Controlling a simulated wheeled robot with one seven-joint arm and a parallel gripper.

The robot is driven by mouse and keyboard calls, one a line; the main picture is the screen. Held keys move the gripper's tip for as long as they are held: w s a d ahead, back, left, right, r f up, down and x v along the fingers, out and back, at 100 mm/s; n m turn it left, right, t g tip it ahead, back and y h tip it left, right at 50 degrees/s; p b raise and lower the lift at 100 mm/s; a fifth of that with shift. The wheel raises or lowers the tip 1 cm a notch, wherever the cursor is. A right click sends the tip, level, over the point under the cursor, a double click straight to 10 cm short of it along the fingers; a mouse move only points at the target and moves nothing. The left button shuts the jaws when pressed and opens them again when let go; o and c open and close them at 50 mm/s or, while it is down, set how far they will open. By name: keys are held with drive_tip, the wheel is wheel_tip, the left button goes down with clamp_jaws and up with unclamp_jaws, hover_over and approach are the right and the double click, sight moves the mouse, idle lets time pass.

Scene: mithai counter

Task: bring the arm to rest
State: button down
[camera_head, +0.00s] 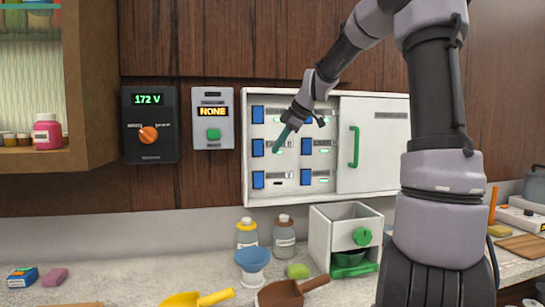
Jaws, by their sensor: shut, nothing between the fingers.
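My arm rises from the lower right of the head view, bends over at the top and reaches down to the left. My gripper (278,145) is shut and empty, with its tip in front of the open left half of a white wall cabinet (247,185). Blue switches (258,148) and small labelled rows stand in that half, around the fingertips. I cannot tell whether the tip touches the panel. Part of the cabinet's right side is hidden behind my arm.
A white panel with a green handle (354,147) covers the cabinet's right half. A black meter (149,125) and a grey box reading NONE (213,119) hang to the left.

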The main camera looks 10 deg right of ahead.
drive_tip(key=shift+s+d+r, duration=0.1)
drive_tip(key=shift+r, duration=0.2)
drive_tip(key=s+d+m+t+h, duration=0.1)
drive_tip(key=s+d+m+h, duration=0.2)
drive_tip(key=s+m, duration=1.7)
drive_tip(key=s, duration=1)
drive_tip(key=shift+s+f+m+t, duration=0.3)
drive_tip(key=shift+s+f+t, duration=0.05)
drive_tip(key=shift+f+t, duration=0.05)
